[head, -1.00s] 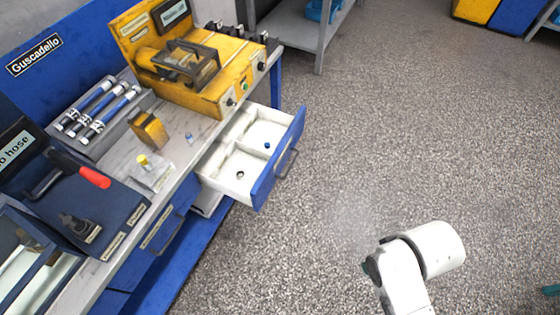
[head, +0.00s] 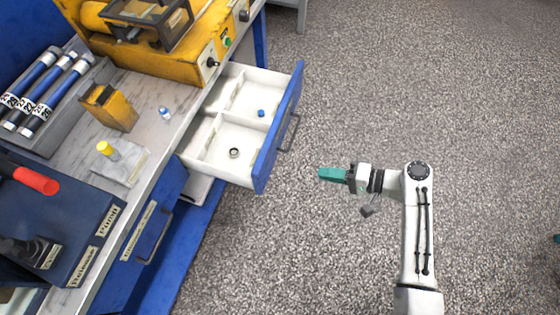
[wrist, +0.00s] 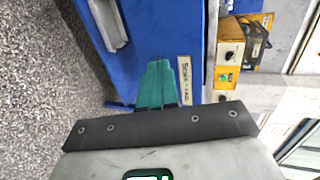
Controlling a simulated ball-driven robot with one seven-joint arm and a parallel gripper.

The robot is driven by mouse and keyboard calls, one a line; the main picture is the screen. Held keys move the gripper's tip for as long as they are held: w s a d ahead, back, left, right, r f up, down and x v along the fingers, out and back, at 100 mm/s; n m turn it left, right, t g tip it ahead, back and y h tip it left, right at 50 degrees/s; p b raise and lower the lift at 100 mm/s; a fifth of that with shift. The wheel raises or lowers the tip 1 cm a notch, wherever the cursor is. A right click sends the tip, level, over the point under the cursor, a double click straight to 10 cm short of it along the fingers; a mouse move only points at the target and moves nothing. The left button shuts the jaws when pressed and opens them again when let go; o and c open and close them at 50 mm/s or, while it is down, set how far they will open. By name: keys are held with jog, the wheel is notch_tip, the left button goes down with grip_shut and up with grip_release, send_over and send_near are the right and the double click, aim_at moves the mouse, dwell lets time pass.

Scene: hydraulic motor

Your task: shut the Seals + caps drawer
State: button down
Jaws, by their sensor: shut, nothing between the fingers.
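The Seals + caps drawer (head: 279,125) is pulled out from the bench. It has a blue front with a dark bar handle (head: 289,132) and a white divided inside. A blue cap (head: 261,113) and a dark ring (head: 234,152) lie in its compartments. My gripper (head: 322,174) has green fingers, shut and empty. It is in front of the drawer, to the right of its near end, and apart from it in the head view. In the wrist view the green fingers (wrist: 158,84) point at the blue front (wrist: 150,40), beside its label (wrist: 185,80) and the handle (wrist: 108,22).
A second blue drawer (head: 148,235) below the bench top looks shut. The bench top (head: 150,135) holds a yellow test unit (head: 160,45), a yellow block (head: 108,106) and a small clear bag (head: 120,160). The speckled floor (head: 420,90) around my arm is clear.

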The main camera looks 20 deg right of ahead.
aim_at(204, 144)
jog(key=x, duration=0.4)
jog(key=r+x, duration=0.1)
jog(key=x, duration=0.4)
jog(key=p+x, duration=0.1)
jog(key=x, duration=0.4)
jog(key=shift+w+a+r, duration=0.1)
jog(key=shift+w+r, duration=0.05)
jog(key=shift+r, duration=0.1)
jog(key=w+a+b, duration=0.3)
jog(key=w+a, duration=0.1)
jog(key=a, duration=0.2)
jog(key=w+a+b, duration=0.3)
jog(key=w+a, duration=0.2)
jog(key=a, duration=0.2)
jog(key=w+a+b, duration=0.3)
jog(key=w+a, duration=0.2)
jog(key=a, duration=0.1)
jog(key=shift+a+f, duration=0.1)
jog(key=shift+a, duration=0.05)
jog(key=shift+w+a, duration=0.3)
jog(key=shift+r, duration=0.25)
jog(key=shift+w+a+r, duration=0.1)
